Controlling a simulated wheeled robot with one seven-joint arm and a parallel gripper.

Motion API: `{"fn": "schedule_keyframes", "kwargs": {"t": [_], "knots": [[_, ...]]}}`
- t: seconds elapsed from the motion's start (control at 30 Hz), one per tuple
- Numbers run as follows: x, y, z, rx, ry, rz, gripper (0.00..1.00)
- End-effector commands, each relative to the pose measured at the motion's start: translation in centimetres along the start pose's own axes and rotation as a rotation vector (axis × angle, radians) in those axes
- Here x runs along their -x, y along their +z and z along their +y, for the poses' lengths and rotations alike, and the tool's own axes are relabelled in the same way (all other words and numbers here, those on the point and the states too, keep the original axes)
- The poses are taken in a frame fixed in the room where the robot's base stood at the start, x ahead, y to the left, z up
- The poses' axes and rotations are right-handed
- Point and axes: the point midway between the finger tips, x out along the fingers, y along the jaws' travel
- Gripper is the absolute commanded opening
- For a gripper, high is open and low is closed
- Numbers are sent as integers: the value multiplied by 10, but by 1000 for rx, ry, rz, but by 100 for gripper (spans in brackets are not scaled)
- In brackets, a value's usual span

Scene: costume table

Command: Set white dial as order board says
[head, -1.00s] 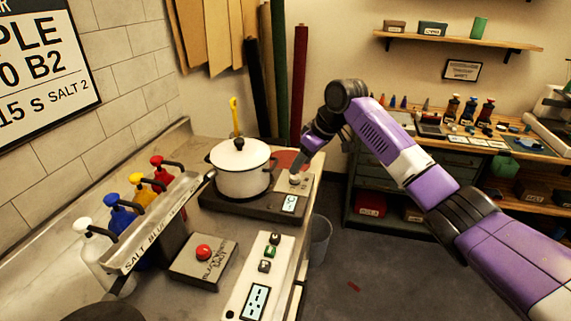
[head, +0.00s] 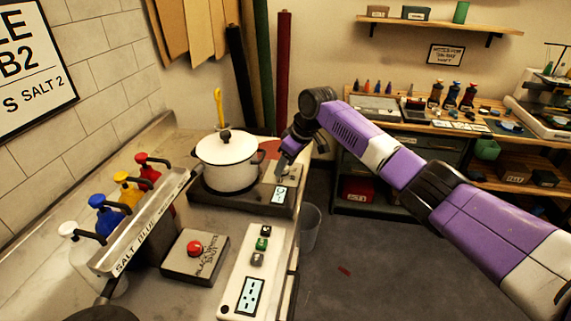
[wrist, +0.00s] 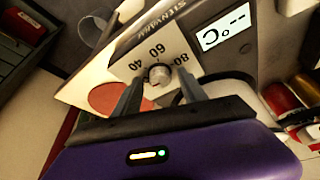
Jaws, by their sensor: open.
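The white dial (wrist: 158,74) is a small round knob on the pale scale panel of the hot plate (head: 236,201), marked 40, 60 and 80. My gripper (wrist: 160,90) is open, with one finger on each side of the dial; I cannot tell if they touch it. In the head view my gripper (head: 285,165) is at the hot plate's right side and hides the dial. The order board (head: 30,65) is cut off at the left; "LE", "B2" and "S SALT 2" show.
A white lidded pot (head: 228,165) stands on the hot plate, left of my gripper. Pump bottles in several colours (head: 105,215), a box with a red button (head: 195,248) and a white button panel (head: 254,272) are nearer.

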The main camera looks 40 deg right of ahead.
Motion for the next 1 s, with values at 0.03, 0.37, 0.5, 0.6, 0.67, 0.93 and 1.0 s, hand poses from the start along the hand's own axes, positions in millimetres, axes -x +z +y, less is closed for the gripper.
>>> {"fn": "schedule_keyframes", "kwargs": {"t": [0.03, 0.37, 0.5, 0.6, 0.67, 0.93, 1.0], "knots": [[0, 0, 0, 0, 0, 0, 49], [0, 0, 0, 0, 0, 0, 0], [0, 0, 0, -2, 1, 0, 0], [1, 0, -1, -13, 5, 0, 0], [1, -1, -2, -26, 9, 0, 0], [4, -2, -4, -162, 64, -1, 0], [4, -3, -6, -215, 85, -1, 0]]}}
